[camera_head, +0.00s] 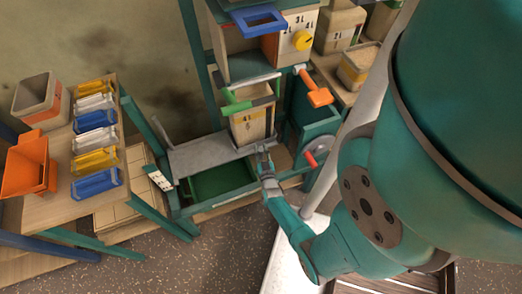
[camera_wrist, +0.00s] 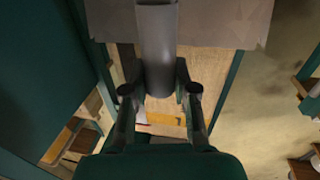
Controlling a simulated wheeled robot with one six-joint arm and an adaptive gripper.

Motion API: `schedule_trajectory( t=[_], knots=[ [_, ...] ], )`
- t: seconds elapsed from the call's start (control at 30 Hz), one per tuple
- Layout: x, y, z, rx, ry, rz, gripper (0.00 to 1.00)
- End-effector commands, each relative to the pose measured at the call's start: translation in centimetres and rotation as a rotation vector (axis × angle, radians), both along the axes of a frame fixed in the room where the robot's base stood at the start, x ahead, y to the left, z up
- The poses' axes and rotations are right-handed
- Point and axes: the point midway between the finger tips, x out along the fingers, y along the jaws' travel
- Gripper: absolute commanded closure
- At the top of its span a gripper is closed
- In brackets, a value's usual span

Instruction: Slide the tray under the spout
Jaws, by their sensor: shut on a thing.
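A flat grey sheet-like tray (camera_head: 205,155) lies across the teal frame of the machine, above a dark green bin (camera_head: 222,181). A wooden box (camera_head: 252,125) with dark markings stands behind its right end. My gripper (camera_head: 264,149) is at the tray's right end. In the wrist view my gripper (camera_wrist: 160,95) is shut on a grey round handle (camera_wrist: 157,45), with the grey tray (camera_wrist: 225,20) behind it. A green chute-like piece (camera_head: 236,104) sits above the wooden box; I cannot tell whether it is the spout. My arm hides part of the right side.
An orange lever (camera_head: 316,92) and a red-handled grey wheel (camera_head: 318,150) are close to the right of my gripper. A wooden table (camera_head: 62,170) with several coloured small trays and an orange bin (camera_head: 28,168) stands at left. Speckled floor lies open in front.

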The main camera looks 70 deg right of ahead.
Motion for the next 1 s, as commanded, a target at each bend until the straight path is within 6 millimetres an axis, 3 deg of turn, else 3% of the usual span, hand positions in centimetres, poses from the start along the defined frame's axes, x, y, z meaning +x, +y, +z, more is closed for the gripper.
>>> schedule_trajectory(
  t=[0.03,0.07,0.13,0.57,1.0],
  knots=[
    [-0.4,-0.3,0.1,0.001,-0.006,-0.015,1.00],
    [-0.4,-0.4,0.1,0.001,-0.006,-0.015,0.65],
    [-0.4,-0.3,0.1,0.001,-0.006,-0.014,0.48],
    [-0.6,0.5,0.0,0.002,-0.003,-0.008,0.46],
    [-4.5,7.4,-0.1,0.003,-0.003,-0.007,0.46]
  ],
)
